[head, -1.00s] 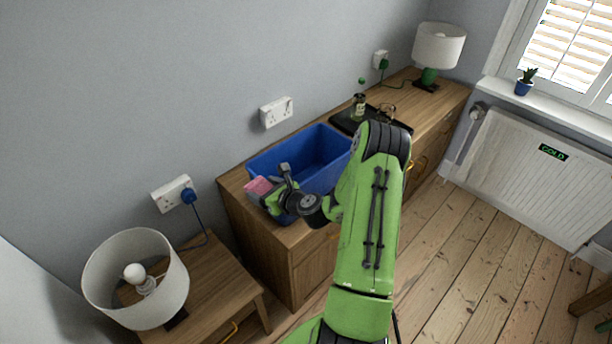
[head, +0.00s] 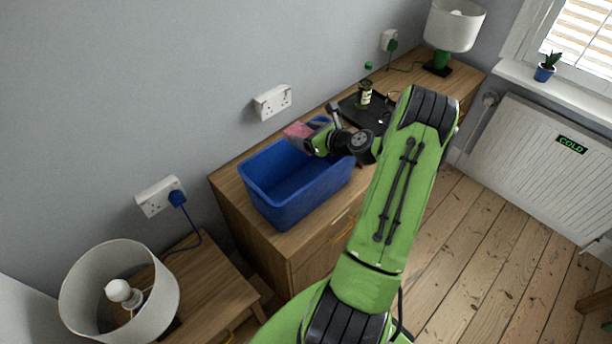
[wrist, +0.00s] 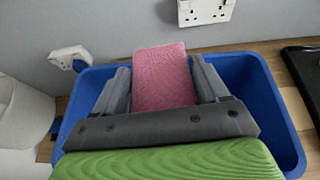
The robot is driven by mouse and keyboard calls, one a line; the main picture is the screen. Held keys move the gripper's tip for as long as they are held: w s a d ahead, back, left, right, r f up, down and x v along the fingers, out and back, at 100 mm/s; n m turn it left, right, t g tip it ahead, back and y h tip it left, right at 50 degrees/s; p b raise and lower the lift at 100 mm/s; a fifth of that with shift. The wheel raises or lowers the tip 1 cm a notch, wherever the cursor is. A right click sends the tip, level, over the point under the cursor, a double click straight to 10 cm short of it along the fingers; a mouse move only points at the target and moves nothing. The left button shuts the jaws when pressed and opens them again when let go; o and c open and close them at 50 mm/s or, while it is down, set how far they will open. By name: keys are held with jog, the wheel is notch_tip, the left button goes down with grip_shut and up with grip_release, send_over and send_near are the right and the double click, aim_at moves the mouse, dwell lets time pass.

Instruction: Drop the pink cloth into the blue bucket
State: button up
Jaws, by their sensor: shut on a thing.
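The pink cloth (head: 298,130) is held in my gripper (head: 307,139), which is shut on it. In the wrist view the cloth (wrist: 163,78) sits between the two grey fingers of my gripper (wrist: 163,84). The blue bucket (head: 285,212), a rectangular open tub, stands on the wooden cabinet. In the head view my gripper and the cloth are at the bucket's back right side, above its rim. In the wrist view the bucket (wrist: 285,135) spreads out below and around my gripper. Most of its inside is hidden there by my gripper and the cloth.
A black tray (head: 350,110) with a jar (head: 364,95) lies right of the bucket. Another lamp (head: 75,285) stands on a low bedside table at lower left. Wall sockets (head: 273,101) are behind the bucket.

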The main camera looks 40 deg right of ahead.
jog(key=f+b, duration=0.2)
jog(key=f, duration=0.1)
jog(key=f+b, duration=0.1)
jog(key=f, duration=0.1)
jog(key=shift+w+d, duration=0.25)
jog(key=o, duration=1.1)
jog(key=shift+c, duration=0.2)
jog(key=v, duration=1.5)
jog(key=shift+s+r, duration=0.25)
